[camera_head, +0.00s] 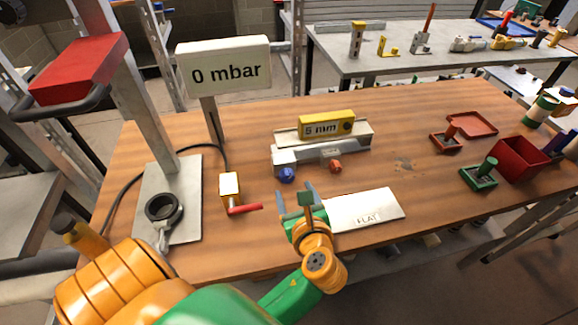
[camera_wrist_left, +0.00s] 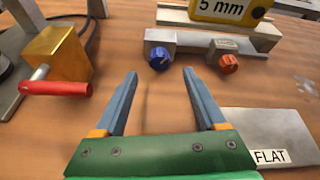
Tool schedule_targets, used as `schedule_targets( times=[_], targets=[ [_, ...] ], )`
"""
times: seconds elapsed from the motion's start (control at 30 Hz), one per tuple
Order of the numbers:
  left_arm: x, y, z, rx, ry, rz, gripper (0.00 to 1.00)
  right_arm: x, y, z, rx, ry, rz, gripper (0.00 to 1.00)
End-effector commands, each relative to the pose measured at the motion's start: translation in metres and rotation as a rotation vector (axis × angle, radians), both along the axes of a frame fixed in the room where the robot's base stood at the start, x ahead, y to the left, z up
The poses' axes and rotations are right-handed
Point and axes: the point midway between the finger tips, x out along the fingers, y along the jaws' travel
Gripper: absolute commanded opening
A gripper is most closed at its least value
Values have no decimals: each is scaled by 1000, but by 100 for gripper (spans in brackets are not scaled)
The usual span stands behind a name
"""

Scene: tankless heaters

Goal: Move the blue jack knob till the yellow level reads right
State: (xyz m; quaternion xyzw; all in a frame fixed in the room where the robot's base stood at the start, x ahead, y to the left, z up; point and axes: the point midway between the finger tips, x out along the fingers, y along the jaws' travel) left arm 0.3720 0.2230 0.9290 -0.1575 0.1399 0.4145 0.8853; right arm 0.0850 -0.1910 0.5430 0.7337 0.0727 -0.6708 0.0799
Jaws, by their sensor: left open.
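The blue jack knob (camera_head: 287,175) is on the front left of a grey jack base (camera_head: 300,156); it also shows in the left wrist view (camera_wrist_left: 159,58). An orange knob (camera_head: 335,166) is to its right, also seen in the left wrist view (camera_wrist_left: 229,63). The yellow level (camera_head: 326,124) lies on the bar on top and reads "5 mm". My left gripper (camera_head: 296,190) is open and empty, just in front of the blue knob, its fingers pointing toward it without touching. In the left wrist view the fingers (camera_wrist_left: 157,78) lie either side of the blue knob's line. My right gripper is not in view.
A plate marked FLAT (camera_head: 364,209) lies right of my left gripper. A brass valve (camera_head: 229,187) with a red handle (camera_head: 245,209) stands close on the left. A "0 mbar" sign (camera_head: 223,72) rises behind. Red and green trays (camera_head: 479,178) are at the right.

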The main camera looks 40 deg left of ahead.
Motion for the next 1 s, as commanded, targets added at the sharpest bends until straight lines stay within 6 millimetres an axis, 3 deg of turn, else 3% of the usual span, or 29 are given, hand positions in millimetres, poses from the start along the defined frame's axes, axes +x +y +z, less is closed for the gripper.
schedule_targets(
  times=[0.03,0.4,0.73,0.77,1.0],
  targets=[
    [0,0,-12,0,0,0,73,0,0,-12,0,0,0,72],
    [37,42,-38,1,-3,1,73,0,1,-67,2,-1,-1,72],
    [44,49,-34,1,1,0,73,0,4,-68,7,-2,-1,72],
    [44,49,-34,1,1,0,68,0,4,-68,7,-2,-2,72],
    [44,49,-34,1,1,0,3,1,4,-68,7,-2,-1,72]
  ],
)
